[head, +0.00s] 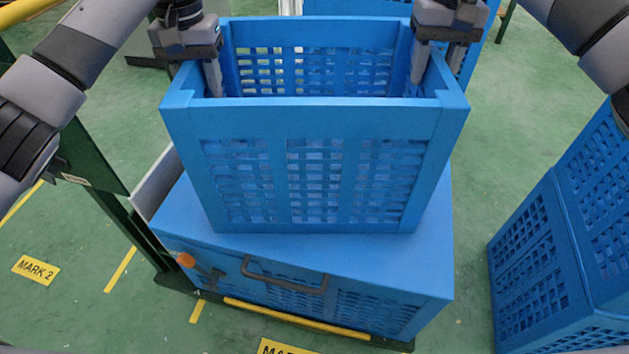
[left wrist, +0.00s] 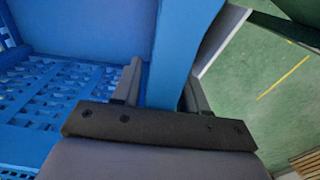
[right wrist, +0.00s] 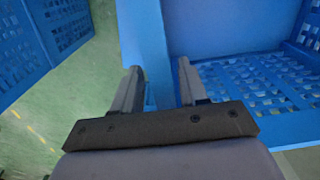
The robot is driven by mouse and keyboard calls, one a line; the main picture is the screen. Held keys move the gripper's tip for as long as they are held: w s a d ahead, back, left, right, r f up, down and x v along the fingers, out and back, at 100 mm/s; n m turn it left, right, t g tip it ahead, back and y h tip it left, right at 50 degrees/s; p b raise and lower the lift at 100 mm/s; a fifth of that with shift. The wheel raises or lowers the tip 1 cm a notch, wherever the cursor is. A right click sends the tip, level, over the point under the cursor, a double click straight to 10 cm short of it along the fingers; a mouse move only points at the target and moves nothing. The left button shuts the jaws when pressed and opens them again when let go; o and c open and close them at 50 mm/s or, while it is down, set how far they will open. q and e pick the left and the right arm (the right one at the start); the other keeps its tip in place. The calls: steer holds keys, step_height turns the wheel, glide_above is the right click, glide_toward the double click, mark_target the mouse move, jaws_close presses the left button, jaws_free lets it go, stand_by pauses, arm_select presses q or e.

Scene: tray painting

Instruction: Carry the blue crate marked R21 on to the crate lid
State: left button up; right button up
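An open blue crate (head: 312,118) with slotted walls is upright in the middle of the head view. No R21 mark is visible on it. Its base is over the flat blue crate lid (head: 435,235); I cannot tell whether it rests there or hovers slightly. The inside looks empty where visible.
The lidded crate has a dark handle (head: 285,278) and an orange knob (head: 185,260) in front, and stands in a green frame (head: 135,225) with yellow edging. Stacked blue crates (head: 545,255) stand at right. Another blue crate is behind. Green floor lies between.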

arm_select(q)
step_height(320, 180, up, 12)
steer(key=shift+r, duration=0.1)
arm_select(e)
steer(key=shift+r, duration=0.15)
step_height(320, 180, up, 12)
steer(key=shift+f, duration=0.1)
stand_by(0.8)
stand_by(0.5)
